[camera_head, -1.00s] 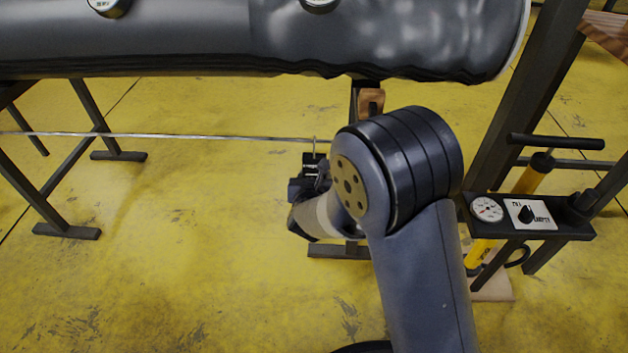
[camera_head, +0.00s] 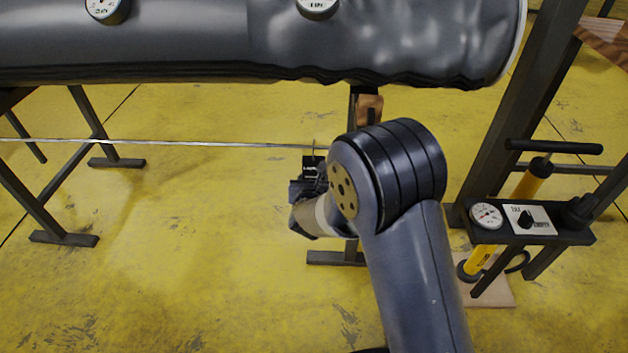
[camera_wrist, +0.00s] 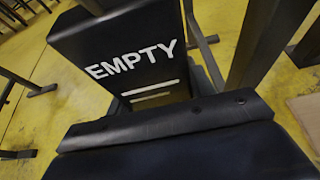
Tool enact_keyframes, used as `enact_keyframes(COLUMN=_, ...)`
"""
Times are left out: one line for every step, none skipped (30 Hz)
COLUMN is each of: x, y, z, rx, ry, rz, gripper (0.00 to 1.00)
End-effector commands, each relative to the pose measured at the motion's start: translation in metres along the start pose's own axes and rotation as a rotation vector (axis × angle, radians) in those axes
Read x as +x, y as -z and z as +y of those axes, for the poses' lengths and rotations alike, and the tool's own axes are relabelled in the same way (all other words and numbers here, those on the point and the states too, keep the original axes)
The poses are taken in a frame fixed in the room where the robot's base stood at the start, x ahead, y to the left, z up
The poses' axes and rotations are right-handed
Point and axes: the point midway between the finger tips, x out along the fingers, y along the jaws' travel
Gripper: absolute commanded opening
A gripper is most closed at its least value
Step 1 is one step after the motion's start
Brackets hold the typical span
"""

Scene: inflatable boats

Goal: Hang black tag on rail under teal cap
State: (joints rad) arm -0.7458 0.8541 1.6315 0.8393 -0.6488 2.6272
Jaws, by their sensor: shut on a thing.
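My gripper (camera_head: 312,185) is shut on a black tag (camera_wrist: 130,50) that reads "EMPTY" in white letters. In the wrist view the tag fills the upper middle, just beyond the dark jaw pads (camera_wrist: 170,118). In the head view the tag is small and dark at the gripper's tip, with a thin hook above it. The hook's top is close to the thin metal rail (camera_head: 180,143); I cannot tell whether they touch. I cannot see a teal cap in any view.
A grey inflatable tube (camera_head: 200,40) with round gauges (camera_head: 317,8) lies above the rail on dark trestles (camera_head: 65,238). At right, a black panel (camera_head: 530,222) with a gauge and knob stands beside a yellow pump (camera_head: 532,180).

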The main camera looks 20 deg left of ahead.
Motion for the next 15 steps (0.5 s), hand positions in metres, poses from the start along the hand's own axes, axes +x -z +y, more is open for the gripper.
enact_keyframes(x=-0.0002, y=-0.0005, z=0.0, rx=0.0, ry=0.0, rz=0.0, gripper=0.27)
enact_keyframes(x=-0.0002, y=-0.0005, z=0.0, rx=0.0, ry=0.0, rz=0.0, gripper=0.27)
enact_keyframes(x=-0.0002, y=-0.0006, z=0.0, rx=0.0, ry=0.0, rz=-0.001, gripper=0.27)
enact_keyframes(x=-0.0002, y=-0.0006, z=0.0, rx=0.0, ry=0.0, rz=-0.001, gripper=0.27)
enact_keyframes(x=-0.0002, y=-0.0006, z=0.0, rx=0.0, ry=0.0, rz=-0.001, gripper=0.51)
enact_keyframes(x=-0.0002, y=-0.0006, z=0.0, rx=0.0, ry=0.0, rz=-0.001, gripper=0.55)
enact_keyframes(x=-0.0002, y=-0.0006, z=0.0, rx=0.0, ry=0.0, rz=-0.001, gripper=0.57)
enact_keyframes(x=-0.0002, y=-0.0006, z=0.0, rx=0.0, ry=0.0, rz=-0.001, gripper=0.59)
enact_keyframes(x=-0.0002, y=-0.0006, z=0.0, rx=0.0, ry=0.0, rz=-0.001, gripper=0.63)
enact_keyframes(x=-0.0002, y=-0.0006, z=0.0, rx=0.0, ry=0.0, rz=-0.001, gripper=0.65)
enact_keyframes(x=-0.0002, y=-0.0005, z=0.0, rx=0.0, ry=0.0, rz=-0.001, gripper=0.68)
enact_keyframes(x=-0.0002, y=-0.0005, z=0.0, rx=0.0, ry=0.0, rz=-0.001, gripper=0.71)
enact_keyframes(x=-0.0002, y=-0.0005, z=0.0, rx=0.0, ry=0.0, rz=-0.001, gripper=0.73)
enact_keyframes(x=-0.0002, y=-0.0005, z=0.0, rx=0.0, ry=0.0, rz=0.0, gripper=0.76)
enact_keyframes(x=-0.0002, y=-0.0005, z=0.0, rx=0.0, ry=0.0, rz=0.0, gripper=0.76)
